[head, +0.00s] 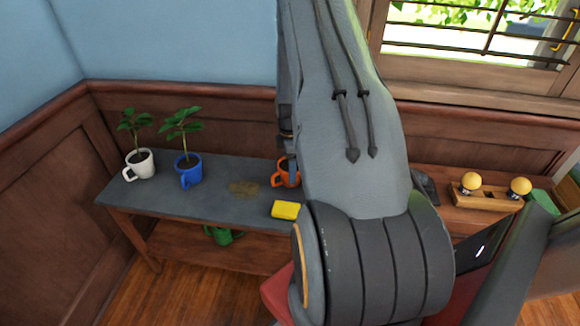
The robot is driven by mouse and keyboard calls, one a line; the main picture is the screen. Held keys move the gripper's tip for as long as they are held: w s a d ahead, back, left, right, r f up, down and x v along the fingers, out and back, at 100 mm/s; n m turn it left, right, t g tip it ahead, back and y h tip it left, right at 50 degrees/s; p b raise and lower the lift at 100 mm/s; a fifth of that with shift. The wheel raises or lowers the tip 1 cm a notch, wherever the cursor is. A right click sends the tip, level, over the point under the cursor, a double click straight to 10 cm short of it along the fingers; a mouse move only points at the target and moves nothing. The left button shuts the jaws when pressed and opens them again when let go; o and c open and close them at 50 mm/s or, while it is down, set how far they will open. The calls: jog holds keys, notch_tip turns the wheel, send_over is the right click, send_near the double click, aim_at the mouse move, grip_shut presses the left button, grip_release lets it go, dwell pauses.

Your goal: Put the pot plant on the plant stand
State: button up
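A small leafy plant in a white mug (140,163) stands at the left end of a grey-topped wooden stand (210,171). A second leafy plant in a blue mug (188,170) stands just right of it. An orange mug (280,176) stands farther right on the same top, partly hidden by my arm; I cannot see whether it holds a plant. My large grey arm fills the middle of the head view. A narrow dark part at its left edge reaches down by the orange mug and may be my gripper (289,160); its fingers are not clear.
A yellow sponge-like block (286,210) lies at the front edge of the stand, near a brown dirt patch (244,188). A green watering can (222,235) is on the lower shelf. A wooden block with yellow balls (487,200) is at right. The top's front left is clear.

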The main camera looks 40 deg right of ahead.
jog(key=o, duration=1.6)
jog(key=shift+f, duration=0.1)
notch_tip(320, 180, up, 12)
jog(key=b, duration=0.3)
jog(key=s+a+r+m, duration=0.15)
jog(key=a+r, duration=0.25)
jog(key=a, duration=0.5)
jog(key=s+a+r+m, duration=0.1)
jog(key=a+r+m, duration=0.2)
jog(key=a, duration=0.5)
jog(key=s+a+r+m, duration=0.3)
jog(key=s+a+m, duration=0.4)
jog(key=s+a, duration=0.6)
jog(key=shift+s+a+r+t, duration=0.2)
jog(key=shift+a+r+t, duration=0.15)
jog(key=shift+a, duration=0.8)
jog(key=shift+m, duration=0.25)
